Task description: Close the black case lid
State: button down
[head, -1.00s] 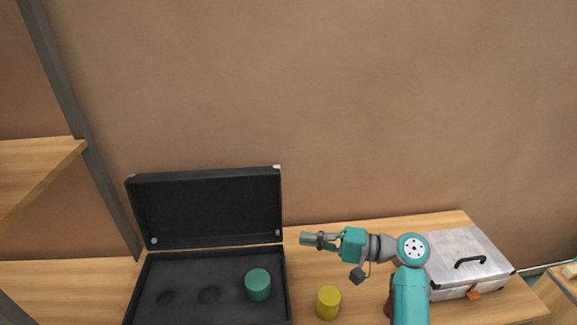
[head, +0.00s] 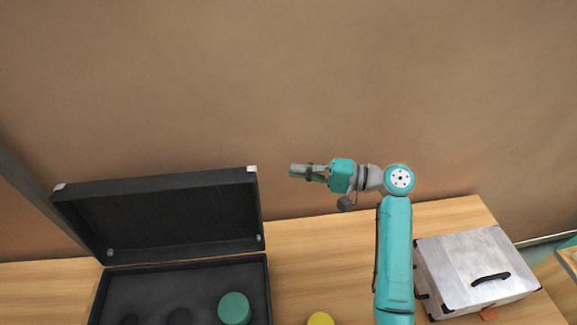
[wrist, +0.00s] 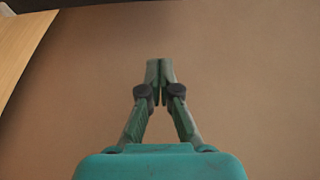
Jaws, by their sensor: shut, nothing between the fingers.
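The black case (head: 262,290) lies open on the wooden table, with its lid (head: 160,212) standing up at the back and leaning a little. A green cylinder (head: 235,308) sits in the case, to the right of two round hollows in the dark lining. My gripper (head: 293,170) is to the right of the lid's upper right corner, apart from it and pointing left. In the wrist view my gripper (wrist: 160,72) is shut with its fingertips together and nothing between them. The case's front edge is cut off by the frame.
A yellow cylinder (head: 320,319) stands on the table (head: 325,262) right of the case. A silver case (head: 465,265) with a black handle is shut at the right. A brown wall (head: 330,80) rises behind the table.

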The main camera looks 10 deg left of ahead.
jog(key=a, duration=0.9)
jog(key=shift+s+d, duration=0.3)
jog(key=shift+s, duration=0.5)
jog(key=shift+s+d, duration=0.3)
jog(key=shift+s, duration=0.45)
jog(key=shift+s+r, duration=0.1)
